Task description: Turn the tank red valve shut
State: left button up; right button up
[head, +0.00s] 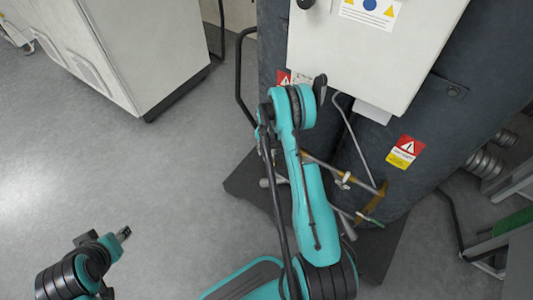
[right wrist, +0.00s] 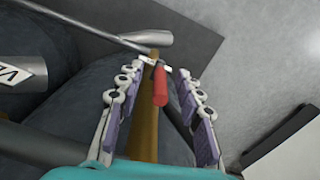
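The red valve handle (right wrist: 161,88) shows in the right wrist view, by a brass pipe (right wrist: 146,132) with a small white-metal fitting at its far end. My right gripper (right wrist: 160,72) is open, with its two padded fingers on either side of the handle and visible gaps between. The handle lies near the middle of the gap, and no contact shows. In the head view the red handle and my right gripper are hidden behind my teal right arm. My left gripper (head: 123,233) is at the lower left, away from the tank, too small to tell its opening.
The dark tank (head: 432,135) carries a white box (head: 370,55) and warning labels. Thin pipes (head: 325,167) and a green-ended fitting (head: 370,219) sit low beside my right arm. A white cabinet (head: 150,50) stands at upper left. Grey floor (head: 130,165) is clear at left.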

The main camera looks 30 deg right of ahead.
grip_shut()
jog(key=w+g, duration=0.1)
jog(key=g+h, duration=0.1)
jog(key=g, duration=0.1)
jog(key=w+a+g+h, duration=0.1)
jog(key=g, duration=0.1)
jog(key=shift+w+f, duration=0.3)
grip_release()
jog(key=shift+r, duration=0.1)
jog(key=v, duration=1.2)
